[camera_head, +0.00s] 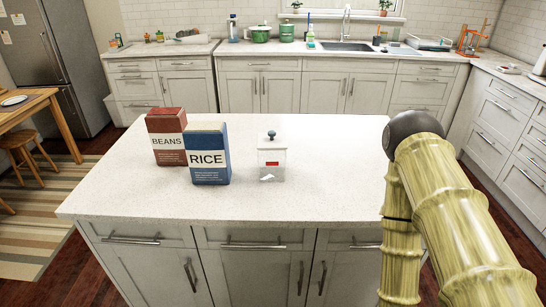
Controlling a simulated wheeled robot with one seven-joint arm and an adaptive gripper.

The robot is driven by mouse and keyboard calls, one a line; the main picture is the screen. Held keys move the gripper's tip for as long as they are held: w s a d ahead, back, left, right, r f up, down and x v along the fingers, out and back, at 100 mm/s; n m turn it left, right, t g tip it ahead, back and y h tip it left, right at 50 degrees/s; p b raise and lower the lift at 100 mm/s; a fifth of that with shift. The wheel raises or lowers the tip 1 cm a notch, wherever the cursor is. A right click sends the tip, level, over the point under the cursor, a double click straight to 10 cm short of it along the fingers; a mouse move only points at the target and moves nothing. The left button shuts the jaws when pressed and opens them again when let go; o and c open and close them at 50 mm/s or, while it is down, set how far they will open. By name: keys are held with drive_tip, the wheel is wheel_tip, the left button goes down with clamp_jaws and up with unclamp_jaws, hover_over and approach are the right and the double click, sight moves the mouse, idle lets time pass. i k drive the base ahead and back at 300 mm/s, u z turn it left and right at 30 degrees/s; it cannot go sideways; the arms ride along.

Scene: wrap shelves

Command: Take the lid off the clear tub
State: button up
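The clear tub (272,164) stands upright on the kitchen island, right of the middle of the boxes' row. It has a red label and some white content low inside. Its lid (271,143) sits on top, pale with a round dark grey-blue knob (271,134). My gripper is not in view. Part of my arm, yellow and bamboo-like with a dark round joint, shows at the right, apart from the tub.
A blue RICE box (208,155) stands left of the tub, with a red BEANS box (167,137) behind it to the left. The island top (320,205) is clear in front and to the right of the tub. Counters with a sink (347,46) line the back wall.

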sight(271, 140)
drive_tip(key=z, duration=1.5)
drive_tip(key=k, duration=1.25)
drive_tip(key=u, duration=1.55)
drive_tip(key=i, duration=0.5)
drive_tip(key=z, duration=0.05)
